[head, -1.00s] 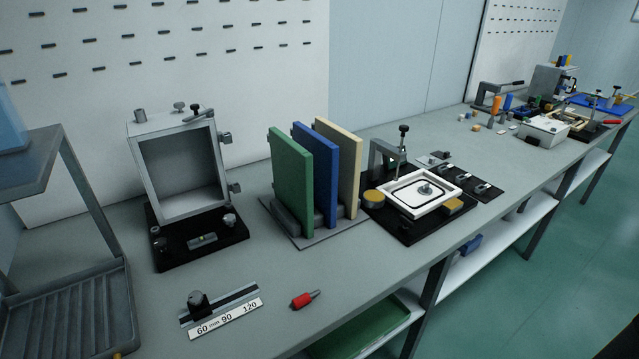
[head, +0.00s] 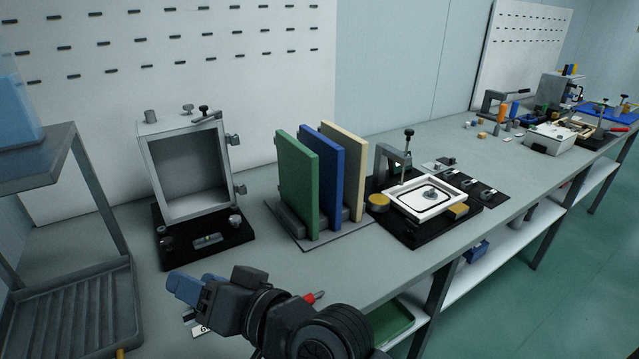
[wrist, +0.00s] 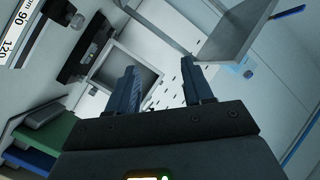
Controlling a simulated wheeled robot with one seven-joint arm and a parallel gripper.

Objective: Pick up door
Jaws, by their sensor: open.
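Three upright panels that could be the door stand side by side in a grey rack (head: 345,240) at mid-table: a green panel (head: 297,185), a blue panel (head: 329,178) and a cream panel (head: 352,170). Which one is the door I cannot tell. Left of them, an open-fronted grey box (head: 185,170) with hinge pieces on its right side stands on a black base. My gripper (head: 185,287) is in front of the box, near the table's front edge, apart from the panels. In the wrist view my gripper (wrist: 162,88) is open and empty; the green panel (wrist: 45,138) shows at lower left.
A grey shelf stand (head: 75,270) is at the left. My arm partly covers the ruler plate and the red-handled tool (head: 314,296). A black fixture with a white frame (head: 425,198) stands right of the rack. Bare table lies between box and rack.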

